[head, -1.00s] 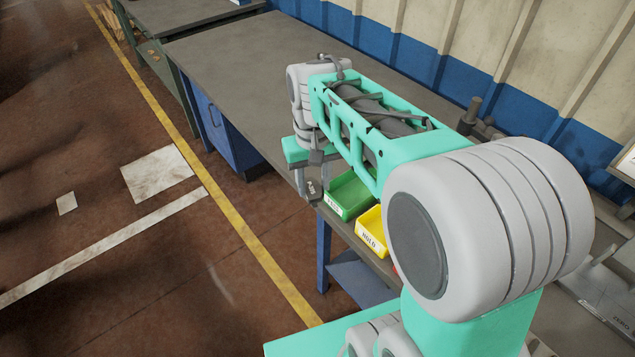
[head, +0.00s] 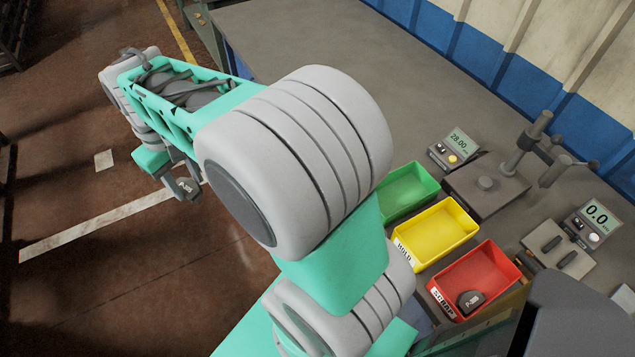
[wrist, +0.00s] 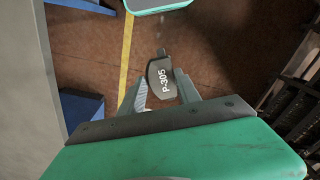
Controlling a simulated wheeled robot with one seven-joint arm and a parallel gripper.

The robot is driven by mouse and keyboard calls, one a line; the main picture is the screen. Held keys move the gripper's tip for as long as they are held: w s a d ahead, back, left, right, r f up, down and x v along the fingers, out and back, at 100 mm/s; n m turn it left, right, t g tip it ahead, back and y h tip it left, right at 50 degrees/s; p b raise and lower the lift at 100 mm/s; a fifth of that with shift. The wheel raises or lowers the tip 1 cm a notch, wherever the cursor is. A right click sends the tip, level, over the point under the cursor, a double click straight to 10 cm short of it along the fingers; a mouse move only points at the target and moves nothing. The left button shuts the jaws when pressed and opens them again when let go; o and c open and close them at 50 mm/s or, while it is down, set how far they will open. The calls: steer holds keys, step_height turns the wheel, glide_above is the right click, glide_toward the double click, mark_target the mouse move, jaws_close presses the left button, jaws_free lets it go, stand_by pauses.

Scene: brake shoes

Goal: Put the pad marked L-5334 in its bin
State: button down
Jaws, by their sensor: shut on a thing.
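My gripper (head: 180,186) is out over the floor, left of the bench and clear of the bins. It is shut on a dark grey pad (wrist: 161,76), which sits between the fingers in the wrist view; its white marking reads like P-305, not L-5334. A green bin (head: 428,178) stands on the bench, partly behind my arm. A yellow bin labelled HOLD (head: 405,252) is beside it, and looks empty. A red bin labelled SCRAP (head: 440,299) holds another dark pad (head: 470,301) whose marking is too small to read surely. No pad marked L-5334 is readable.
Behind the bins stand a display reading 28.00 (head: 455,147), a gauge stand (head: 487,187) and a scale reading 0.0 (head: 560,245). The grey bench top (head: 300,40) is clear at the far end. A dark rack (wrist: 295,110) shows at the right of the wrist view.

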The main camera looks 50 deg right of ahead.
steer(key=s+d+f+n, duration=0.1)
steer(key=s+d+n, duration=0.4)
steer(key=s+d, duration=1.2)
steer(key=s+d+f+n+b, duration=0.1)
steer(key=s+d+f+n, duration=0.2)
steer(key=s, duration=0.9)
steer(key=s+d+n+b, duration=0.15)
steer(key=s+n, duration=0.35)
steer(key=s, duration=0.6)
steer(key=p, duration=0.3)
glide_above(389, 204)
steer(key=f, duration=0.8)
steer(key=shift+s+a+f, duration=0.2)
steer(key=shift+a+f, duration=0.15)
steer(key=shift+f, duration=0.05)
steer(key=shift+w+d+f, duration=0.2)
steer(key=shift+d+f, duration=0.15)
steer(key=shift+f, duration=1.95)
steer(key=c, duration=0.9)
jaws_free()
